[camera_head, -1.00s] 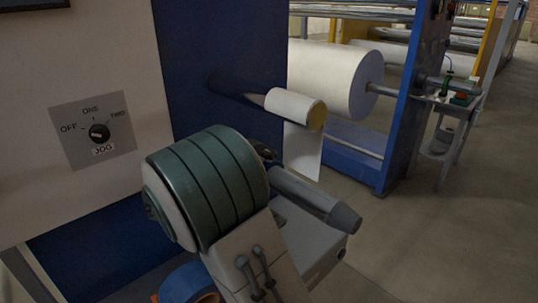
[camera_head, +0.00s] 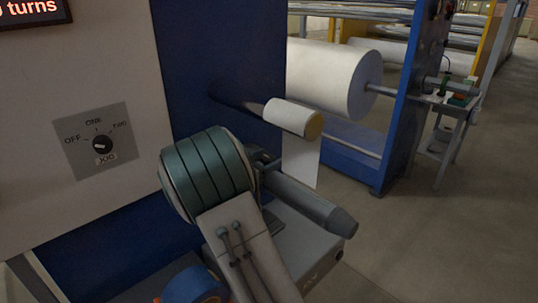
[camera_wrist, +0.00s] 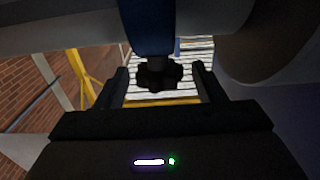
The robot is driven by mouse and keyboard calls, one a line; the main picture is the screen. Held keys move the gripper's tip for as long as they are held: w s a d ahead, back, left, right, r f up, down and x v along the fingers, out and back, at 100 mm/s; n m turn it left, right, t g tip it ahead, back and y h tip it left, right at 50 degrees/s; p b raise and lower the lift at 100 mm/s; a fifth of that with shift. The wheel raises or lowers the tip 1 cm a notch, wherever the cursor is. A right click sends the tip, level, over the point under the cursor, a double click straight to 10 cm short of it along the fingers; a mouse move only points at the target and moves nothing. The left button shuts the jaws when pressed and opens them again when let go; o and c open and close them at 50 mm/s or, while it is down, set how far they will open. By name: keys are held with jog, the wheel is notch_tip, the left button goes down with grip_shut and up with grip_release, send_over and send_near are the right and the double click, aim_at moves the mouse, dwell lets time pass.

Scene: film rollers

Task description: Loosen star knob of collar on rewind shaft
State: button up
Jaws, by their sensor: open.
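In the wrist view a black star knob (camera_wrist: 158,76) hangs beneath a blue collar (camera_wrist: 147,28). My gripper (camera_wrist: 162,84) is open, with one finger on each side of the knob. In the head view the dark rewind shaft (camera_head: 235,100) comes out of the blue machine wall and carries a small white roll with a yellow core (camera_head: 314,126). The collar, the knob and my gripper's fingers cannot be made out there; my arm covers part of the area.
A switch panel (camera_head: 94,142) is on the pale cabinet at left, below a red-lit display (camera_head: 30,12). A large white roll (camera_head: 335,78) and a blue upright (camera_head: 400,120) stand behind. Blue tape (camera_head: 192,286) lies at the bottom. Floor at right is open.

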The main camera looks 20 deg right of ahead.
jog(key=shift+w+d, duration=0.15)
jog(key=shift+d, duration=0.3)
jog(key=shift+c, duration=0.3)
jog(key=c, duration=0.9)
